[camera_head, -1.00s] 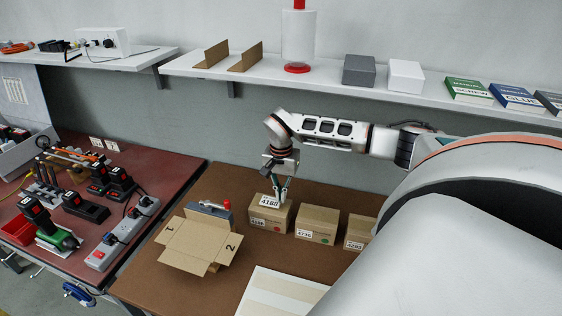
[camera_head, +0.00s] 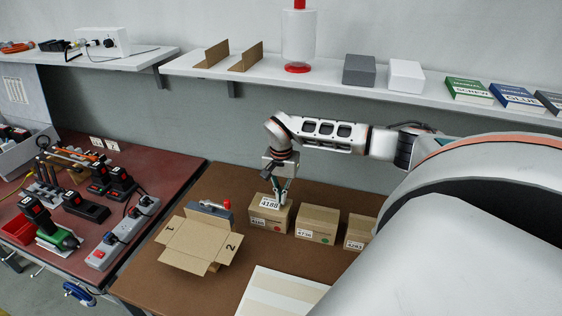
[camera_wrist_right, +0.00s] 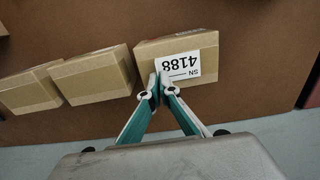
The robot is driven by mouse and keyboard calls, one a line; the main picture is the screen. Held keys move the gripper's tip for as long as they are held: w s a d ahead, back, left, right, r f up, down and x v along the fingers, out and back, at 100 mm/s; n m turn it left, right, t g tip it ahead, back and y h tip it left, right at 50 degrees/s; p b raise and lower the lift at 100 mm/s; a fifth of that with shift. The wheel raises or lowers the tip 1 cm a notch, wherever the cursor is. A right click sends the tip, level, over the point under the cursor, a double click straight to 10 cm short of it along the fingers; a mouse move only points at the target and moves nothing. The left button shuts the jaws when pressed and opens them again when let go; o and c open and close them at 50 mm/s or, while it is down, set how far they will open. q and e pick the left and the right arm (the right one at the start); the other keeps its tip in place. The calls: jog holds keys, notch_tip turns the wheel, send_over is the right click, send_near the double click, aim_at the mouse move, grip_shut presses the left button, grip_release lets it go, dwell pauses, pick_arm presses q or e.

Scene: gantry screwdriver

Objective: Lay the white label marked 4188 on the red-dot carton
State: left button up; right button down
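The white label marked 4188 (camera_head: 269,203) is at the top of the red-dot carton (camera_head: 270,225), the leftmost of the row in the head view. My right gripper (camera_head: 279,197) is above this carton, its fingers closed together at one edge of the label. In the right wrist view the label (camera_wrist_right: 179,65) extends flat from the fingertips (camera_wrist_right: 160,87) over the top of the carton (camera_wrist_right: 203,43). I cannot tell whether the label touches the carton. My left gripper is not in view.
The green-dot carton (camera_head: 316,226) and another carton (camera_head: 358,231) stand to the right. A pale striped sheet (camera_head: 280,294) lies in front.

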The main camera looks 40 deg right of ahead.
jog(key=shift+f, duration=0.1)
dwell(0.3)
jog(key=c, duration=2.2)
grip_release()
